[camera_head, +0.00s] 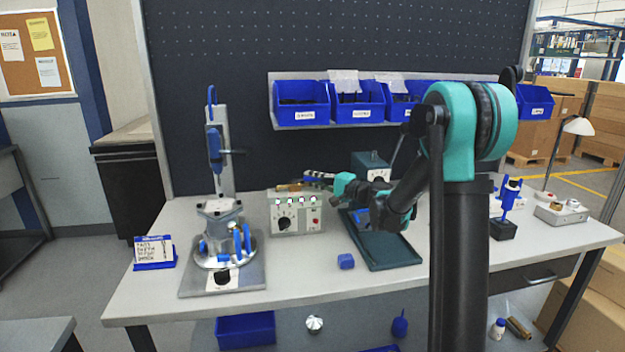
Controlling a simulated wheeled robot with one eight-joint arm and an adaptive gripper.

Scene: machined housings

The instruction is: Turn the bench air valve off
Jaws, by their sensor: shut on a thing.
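My gripper (309,179) reaches left across the back of the bench, just above the grey control box. It is shut on a small part of what appears to be the bench air valve, a brass-coloured piece (289,187) by the box's top edge. The fingers hide much of the contact. The handle's exact angle is too small to tell. The grey control box (296,213) has a black dial, a row of lit indicators and a red button on its front.
A metal fixture with blue clamps (222,245) stands left on the bench (310,270). A dark green tray (395,252) lies below my forearm. Blue bins (302,102) hang behind.

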